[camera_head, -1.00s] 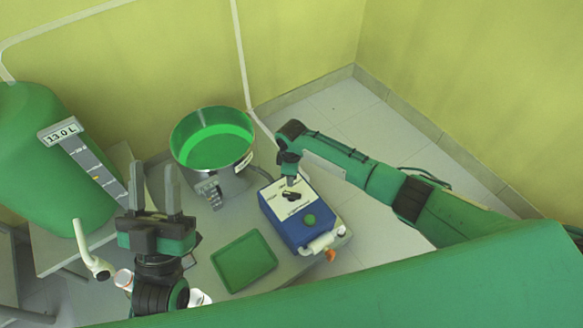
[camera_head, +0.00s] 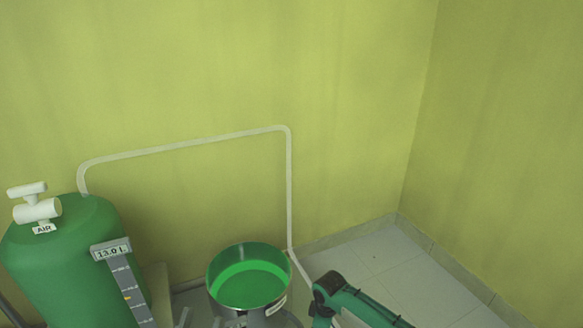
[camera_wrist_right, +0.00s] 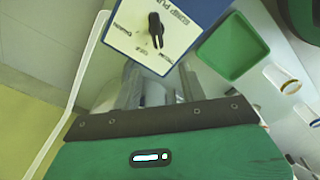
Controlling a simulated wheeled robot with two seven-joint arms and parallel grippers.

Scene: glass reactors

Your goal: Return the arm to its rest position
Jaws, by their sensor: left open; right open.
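My right arm (camera_head: 350,304) comes into the bottom of the head view, and its gripper is below the frame there. In the right wrist view my right gripper (camera_wrist_right: 160,86) is open with nothing between its fingers. It is close to a blue and white control box (camera_wrist_right: 150,32) with a black knob (camera_wrist_right: 156,29); I cannot tell whether it touches the box. Only the fingertips of my left gripper (camera_head: 199,319) show at the bottom edge of the head view, apart and empty. The rest of the left arm is hidden below the frame.
A green tank (camera_head: 65,262) with a white AIR valve (camera_head: 38,208) and a level gauge stands at the left. A pale pipe (camera_head: 289,190) runs along the wall. A green tray (camera_wrist_right: 232,46) lies beside the box. Floor is clear at right.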

